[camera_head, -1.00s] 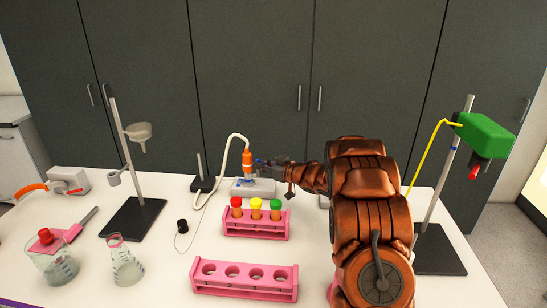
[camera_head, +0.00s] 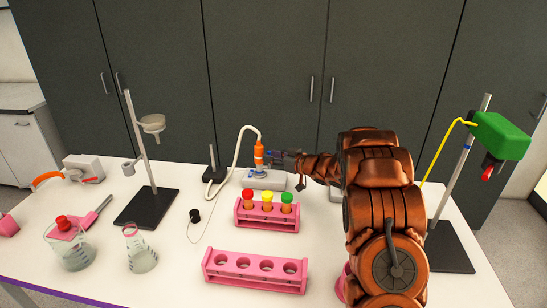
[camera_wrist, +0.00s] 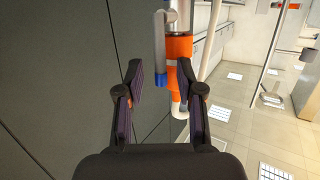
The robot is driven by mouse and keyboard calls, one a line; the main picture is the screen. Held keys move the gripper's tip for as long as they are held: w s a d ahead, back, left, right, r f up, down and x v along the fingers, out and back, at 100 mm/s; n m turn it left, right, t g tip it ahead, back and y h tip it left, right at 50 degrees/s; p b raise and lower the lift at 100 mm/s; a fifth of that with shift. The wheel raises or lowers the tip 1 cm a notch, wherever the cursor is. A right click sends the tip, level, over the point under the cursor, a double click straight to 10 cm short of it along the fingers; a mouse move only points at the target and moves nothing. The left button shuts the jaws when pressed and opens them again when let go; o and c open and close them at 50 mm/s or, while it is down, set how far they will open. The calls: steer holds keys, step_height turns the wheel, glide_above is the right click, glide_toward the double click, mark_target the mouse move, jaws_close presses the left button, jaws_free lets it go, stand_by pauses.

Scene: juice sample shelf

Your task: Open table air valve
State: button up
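The air valve (camera_head: 258,154) is an orange and silver fitting that stands upright on a light grey block at the back of the table. In the wrist view its orange body (camera_wrist: 179,48) shows at the top centre. Its grey lever (camera_wrist: 159,45) hangs beside the body and ends in a blue tip (camera_wrist: 160,79). My gripper (camera_head: 280,158) is just right of the valve. In the wrist view my gripper (camera_wrist: 160,72) is open, with the blue tip in the gap between its fingers. I cannot tell whether a finger touches the lever or valve.
A white hose (camera_head: 233,160) loops left from the valve. A pink rack (camera_head: 266,218) with capped tubes and an empty pink rack (camera_head: 255,272) stand in front. Stands rise at left (camera_head: 142,140) and right (camera_head: 457,170). Dark cabinets (camera_head: 270,70) close off the back.

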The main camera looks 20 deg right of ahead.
steer(key=v, duration=1.2)
steer(key=shift+r, duration=0.1)
stand_by(0.4)
steer(key=d+r+m+g+h, duration=0.1)
steer(key=d+r+m+h, duration=0.25)
steer(key=h, duration=0.45)
steer(key=s+a+r+m+g+h, duration=0.1)
steer(key=s+r+m+g+h, duration=0.15)
steer(key=s, duration=0.45)
steer(key=s+a+f+g+y, duration=0.1)
steer(key=s+a+g, duration=0.3)
steer(key=s+a, duration=0.4)
steer(key=s+a+f+g+y, duration=0.1)
steer(key=s+a+g, duration=0.3)
steer(key=s, duration=1.4)
steer(key=s+a+f+n+g+y, duration=0.1)
steer(key=s+a+f+g+y, duration=0.1)
steer(key=s+a, duration=1.1)
steer(key=f+g, duration=0.1)
steer(key=g, duration=0.1)
steer(key=shift+f+g, duration=0.3)
steer(key=shift+g, duration=0.05)
